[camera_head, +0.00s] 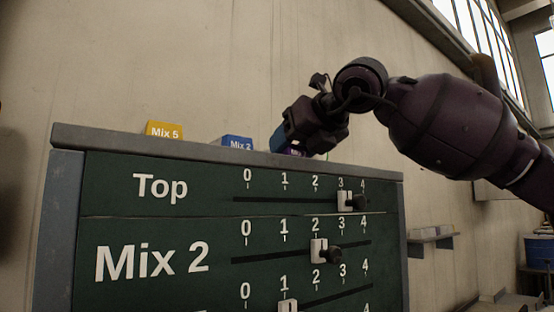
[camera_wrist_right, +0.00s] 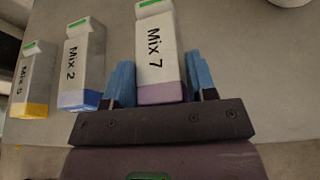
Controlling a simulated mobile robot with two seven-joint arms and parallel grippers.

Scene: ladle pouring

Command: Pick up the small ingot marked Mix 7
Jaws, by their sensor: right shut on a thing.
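The small ingot marked Mix 7 (camera_wrist_right: 157,45) is pale grey on top with a purple end and a green mark at its far end. In the wrist view it lies between the two blue fingers of my right gripper (camera_wrist_right: 160,82), which is shut on it. In the head view my right gripper (camera_head: 292,140) is low over the top of the cabinet, and a bit of the purple end (camera_head: 295,152) shows under it. Whether the ingot still touches the surface I cannot tell. My left gripper is not in view.
The blue-ended Mix 2 ingot (camera_wrist_right: 82,62) and the yellow-ended Mix 5 ingot (camera_wrist_right: 35,82) stand to the left on the grey top (camera_head: 90,136). The cabinet front has sliders (camera_head: 318,250). The surface right of Mix 7 is clear near the gripper.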

